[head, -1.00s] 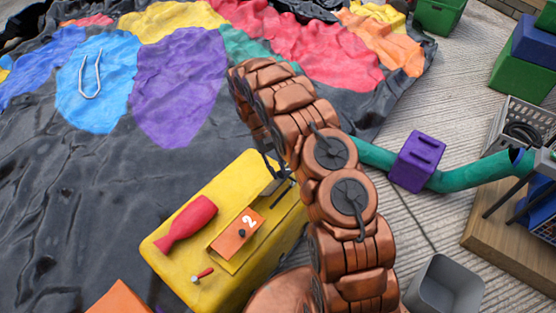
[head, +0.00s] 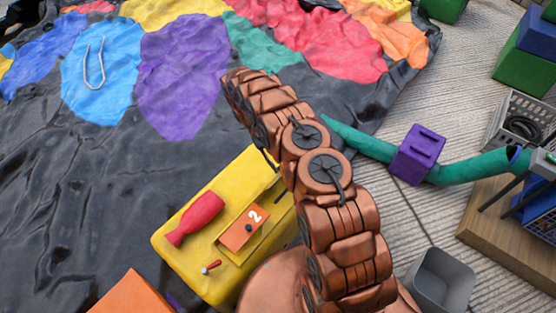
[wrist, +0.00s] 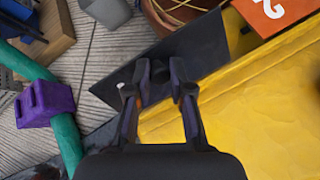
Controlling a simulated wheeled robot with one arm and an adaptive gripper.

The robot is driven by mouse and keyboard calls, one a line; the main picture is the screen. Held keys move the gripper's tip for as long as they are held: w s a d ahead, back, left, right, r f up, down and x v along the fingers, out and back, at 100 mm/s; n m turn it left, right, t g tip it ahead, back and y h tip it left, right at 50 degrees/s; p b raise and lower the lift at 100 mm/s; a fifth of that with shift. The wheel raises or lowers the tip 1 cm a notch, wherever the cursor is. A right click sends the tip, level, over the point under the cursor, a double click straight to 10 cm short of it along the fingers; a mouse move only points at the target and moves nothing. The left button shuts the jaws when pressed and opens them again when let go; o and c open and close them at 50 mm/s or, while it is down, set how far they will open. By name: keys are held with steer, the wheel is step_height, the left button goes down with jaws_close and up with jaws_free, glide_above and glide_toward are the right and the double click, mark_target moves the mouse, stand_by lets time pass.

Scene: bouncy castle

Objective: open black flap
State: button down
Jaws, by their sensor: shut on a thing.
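The black flap (wrist: 207,45) shows in the wrist view as a dark flat panel at the edge of the yellow box (wrist: 250,115). Part of it reaches past the box edge, over the ground. My gripper (wrist: 165,80) is shut on the flap, with its fingertips at the middle of the panel. How far the flap is tilted, I cannot tell. In the head view my arm hides most of the gripper and the flap. The yellow box also shows there (head: 172,250).
On the box are a red handle-like piece (head: 196,218), an orange plate marked 2 (head: 240,232) and a small red-tipped lever (head: 211,267). A green tube (head: 470,168) with a purple block (head: 417,154) lies right. A grey bin (head: 440,280) stands front right.

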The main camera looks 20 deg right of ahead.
steer(key=shift+w+a+p, duration=0.1)
steer(key=shift+a+p, duration=0.05)
steer(key=shift+p, duration=0.2)
stand_by(0.4)
steer(key=c, duration=1)
jaws_free()
